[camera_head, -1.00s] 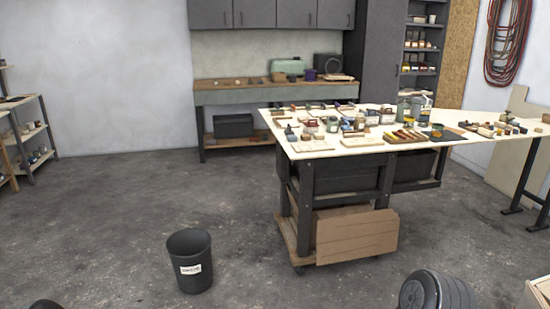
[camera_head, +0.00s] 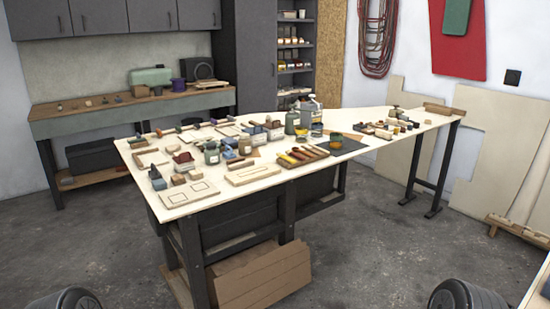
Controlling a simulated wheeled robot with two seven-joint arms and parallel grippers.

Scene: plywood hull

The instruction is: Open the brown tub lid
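The plywood table (camera_head: 400,145) carries many small tubs, jars and tools. A small tub with a dark reddish lid (camera_head: 183,160) stands near its left end. Next to it is a grey-green jar (camera_head: 212,154). Neither of my grippers shows; only dark rounded parts of my arms appear at the bottom edge.
A brown cardboard panel (camera_head: 265,277) leans against the table's lower frame. A workbench (camera_head: 110,112) stands at the back left, and shelves with small containers (camera_head: 292,50) stand behind the table. Bare floor (camera_head: 375,265) is free at the front right.

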